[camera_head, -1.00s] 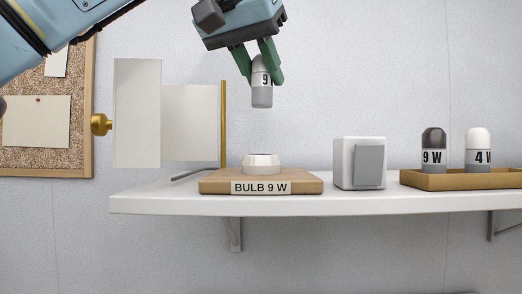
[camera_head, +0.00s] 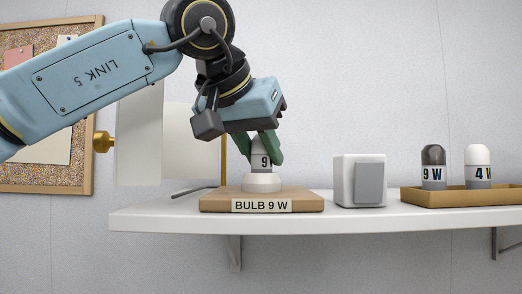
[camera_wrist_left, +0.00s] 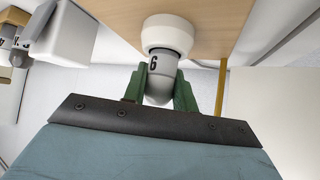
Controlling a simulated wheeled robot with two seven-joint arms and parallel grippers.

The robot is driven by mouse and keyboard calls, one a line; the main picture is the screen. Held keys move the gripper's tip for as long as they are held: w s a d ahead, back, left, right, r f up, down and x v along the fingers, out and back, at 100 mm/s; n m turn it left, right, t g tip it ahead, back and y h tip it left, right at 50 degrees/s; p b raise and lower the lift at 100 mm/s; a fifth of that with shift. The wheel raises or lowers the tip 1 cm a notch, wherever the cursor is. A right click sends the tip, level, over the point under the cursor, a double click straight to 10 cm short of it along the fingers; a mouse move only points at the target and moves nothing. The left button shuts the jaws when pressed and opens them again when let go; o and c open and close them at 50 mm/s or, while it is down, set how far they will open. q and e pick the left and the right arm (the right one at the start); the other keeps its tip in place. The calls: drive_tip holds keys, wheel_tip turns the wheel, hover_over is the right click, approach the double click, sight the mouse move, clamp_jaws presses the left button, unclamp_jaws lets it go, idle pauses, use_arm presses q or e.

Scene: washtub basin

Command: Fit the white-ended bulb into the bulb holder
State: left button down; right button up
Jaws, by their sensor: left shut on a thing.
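The bulb (camera_head: 261,162), marked with a 9, stands upright between the green fingers of my left gripper (camera_head: 264,148), which is shut on it. Its lower end meets the white round bulb holder (camera_head: 262,183) on a wooden base labelled "BULB 9 W" (camera_head: 225,203). In the left wrist view the bulb (camera_wrist_left: 161,75) lines up with the opening of the holder (camera_wrist_left: 168,33). How deep it sits in the holder is hidden. My right gripper is in neither view.
A white box with a grey panel (camera_head: 369,184) stands right of the base. A tray (camera_head: 455,197) holds a dark-topped 9 W bulb (camera_head: 433,165) and a white-topped 4 W bulb (camera_head: 478,164). White panels and a brass post stand behind my left arm. The shelf (camera_head: 350,217) is bare in front.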

use_arm(q)
drive_tip(key=shift+f, duration=0.1)
drive_tip(key=c, duration=1.1)
unclamp_jaws()
drive_tip(key=shift+s+a+r, duration=0.1)
drive_tip(key=shift+r, duration=0.2)
drive_tip(key=v, duration=1.1)
drive_tip(key=shift+s+r+b, duration=0.2)
drive_tip(key=shift+b, duration=0.15)
